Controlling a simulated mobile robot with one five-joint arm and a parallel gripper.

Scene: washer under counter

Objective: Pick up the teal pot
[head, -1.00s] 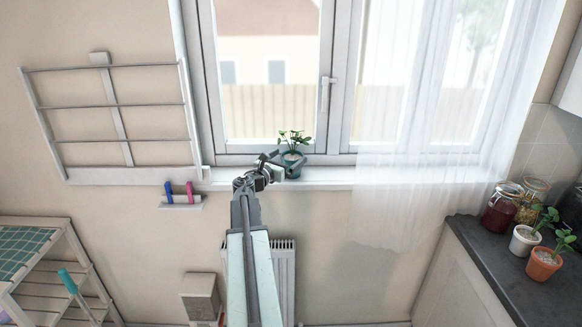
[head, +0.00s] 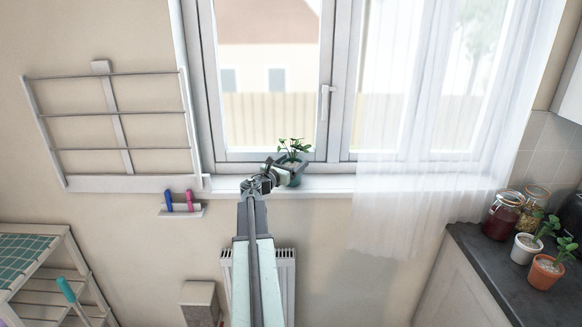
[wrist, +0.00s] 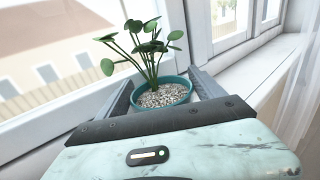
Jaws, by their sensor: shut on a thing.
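The teal pot (head: 296,179) is at the white windowsill in the head view, with a green leafy plant (head: 294,149) growing from it. In the wrist view the teal pot (wrist: 178,87) is upright, filled with pale gravel, between the two fingers. My gripper (head: 290,172) is shut on the pot; it also shows in the wrist view (wrist: 162,88). The pot's lower part is hidden by my gripper. I cannot tell whether its base touches the sill.
The windowsill (head: 335,184) runs below the window. A sheer curtain (head: 425,150) hangs to the right. A white wall rack (head: 120,125) is at left. Jars (head: 503,214), a white pot (head: 526,247) and an orange pot (head: 544,271) stand on the dark counter at right.

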